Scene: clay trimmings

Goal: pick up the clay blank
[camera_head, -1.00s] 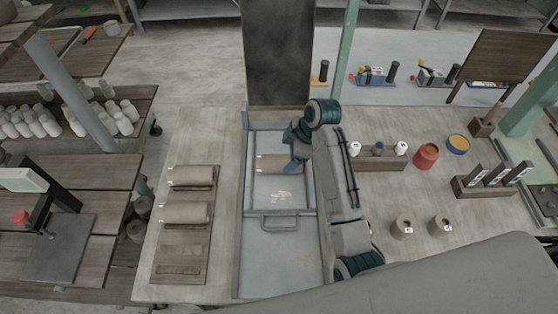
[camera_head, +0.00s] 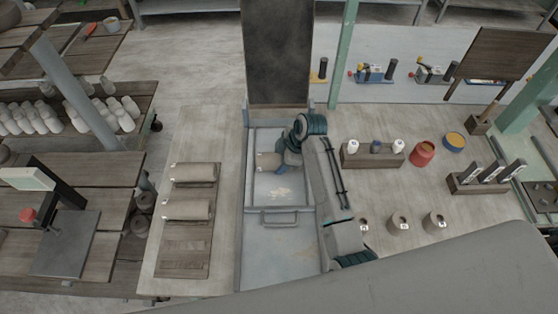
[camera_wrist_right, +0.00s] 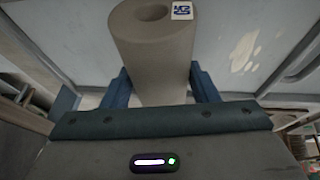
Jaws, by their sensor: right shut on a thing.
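A grey-brown clay blank (camera_head: 266,161), a short cylinder, is in the upper part of the grey metal tray area. In the right wrist view the clay blank (camera_wrist_right: 153,55) shows its round end with a hole and a small white-and-blue label. My right gripper (camera_head: 284,167) is shut on it, with a blue finger on each side of the blank in the wrist view (camera_wrist_right: 161,88). I cannot tell how far the blank is above the tray floor. Two similar blanks (camera_head: 190,209) lie in a wooden rack at left. My left gripper is not in view.
The grey tray (camera_head: 265,225) has a raised rim and a handle bar. A tall dark panel (camera_head: 278,50) stands behind it. Several small grey cups (camera_head: 399,223), a holder with bottles, and a red pot (camera_head: 421,153) stand at right. Bare table lies left of the rack.

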